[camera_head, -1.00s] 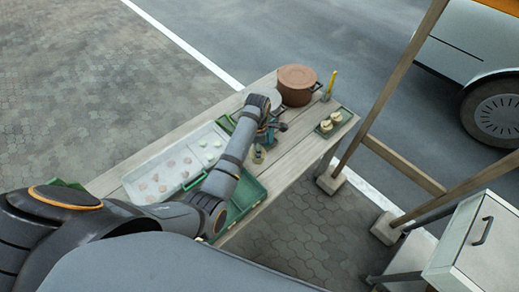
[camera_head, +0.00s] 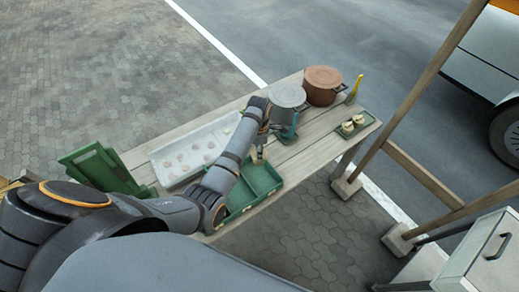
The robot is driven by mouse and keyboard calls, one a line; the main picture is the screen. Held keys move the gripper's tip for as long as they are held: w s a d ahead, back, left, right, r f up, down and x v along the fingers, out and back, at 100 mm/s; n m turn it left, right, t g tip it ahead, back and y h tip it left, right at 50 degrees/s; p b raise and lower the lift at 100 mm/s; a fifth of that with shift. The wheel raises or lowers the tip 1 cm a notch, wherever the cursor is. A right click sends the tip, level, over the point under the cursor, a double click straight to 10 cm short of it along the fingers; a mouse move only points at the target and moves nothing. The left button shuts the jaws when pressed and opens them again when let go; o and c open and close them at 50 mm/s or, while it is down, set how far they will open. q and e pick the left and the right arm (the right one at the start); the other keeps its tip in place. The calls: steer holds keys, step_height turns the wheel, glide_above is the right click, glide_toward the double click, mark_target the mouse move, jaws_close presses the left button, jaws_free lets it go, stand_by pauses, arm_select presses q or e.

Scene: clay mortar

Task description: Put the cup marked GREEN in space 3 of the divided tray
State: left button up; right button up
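The green divided tray (camera_head: 262,184) lies on the near side of the wooden table, with my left forearm across part of it. My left gripper (camera_head: 261,147) points down near the tray's far end. A small pale, cup-like object (camera_head: 260,158) is at its fingertips; I cannot tell whether the fingers hold it. No GREEN marking or space number is readable. My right gripper is not in view.
A white tray (camera_head: 165,173) with several round pieces lies behind my arm. A grey pot (camera_head: 287,97) and a brown pot (camera_head: 323,84) stand at the far end. A small green tray (camera_head: 368,122) holds pale items. A green crate (camera_head: 100,170) is at left.

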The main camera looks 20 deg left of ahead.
arm_select(q)
steer(key=shift+w+f, duration=0.1)
steer(key=shift+w, duration=0.05)
steer(key=shift+s+a, duration=0.2)
steer(key=shift+s, duration=0.05)
steer(key=shift+d+f+b, duration=0.1)
steer(key=shift+f+b, duration=0.3)
steer(key=shift+f, duration=0.2)
steer(key=shift+w+f+b, duration=0.1)
steer(key=shift+f+b, duration=0.25)
steer(key=shift+f, duration=0.5)
steer(key=shift+f+b, duration=0.5)
steer(key=shift+f, duration=0.55)
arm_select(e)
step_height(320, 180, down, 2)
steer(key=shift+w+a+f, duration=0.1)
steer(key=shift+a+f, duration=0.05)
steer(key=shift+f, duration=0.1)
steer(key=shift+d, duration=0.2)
arm_select(q)
steer(key=shift+f, duration=0.15)
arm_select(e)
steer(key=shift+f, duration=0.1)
